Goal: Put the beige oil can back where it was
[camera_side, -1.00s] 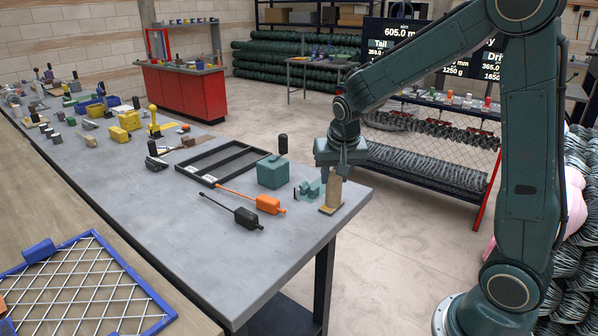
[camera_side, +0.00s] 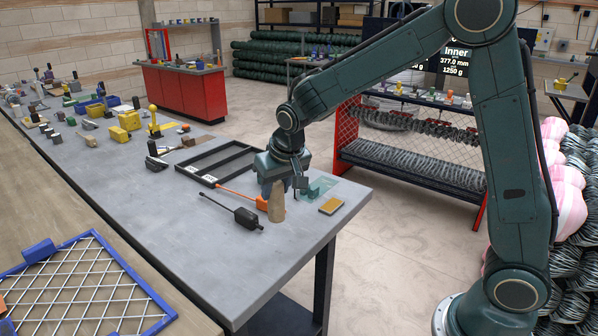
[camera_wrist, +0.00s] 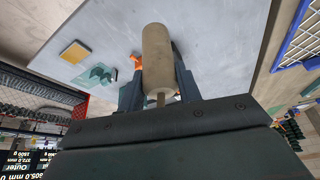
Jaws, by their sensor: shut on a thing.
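The beige oil can (camera_side: 276,203) is a tapered tan body held upright between the jaws of my gripper (camera_side: 284,186), near the right end of the grey bench. In the wrist view the can (camera_wrist: 157,55) lies between the two dark fingers, its thin spout toward the palm. My gripper is shut on it. Whether its base touches the bench cannot be told. A small pad (camera_side: 331,206) with a yellow-orange top lies bare on the bench to the right of the can; it also shows in the wrist view (camera_wrist: 75,52).
A black long-stemmed tool (camera_side: 246,217) lies just left of the can. An orange one (camera_side: 238,195) lies behind, partly hidden. A teal clamp (camera_side: 319,187) stands behind right. A black frame (camera_side: 218,163) lies farther back. The bench's front is clear.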

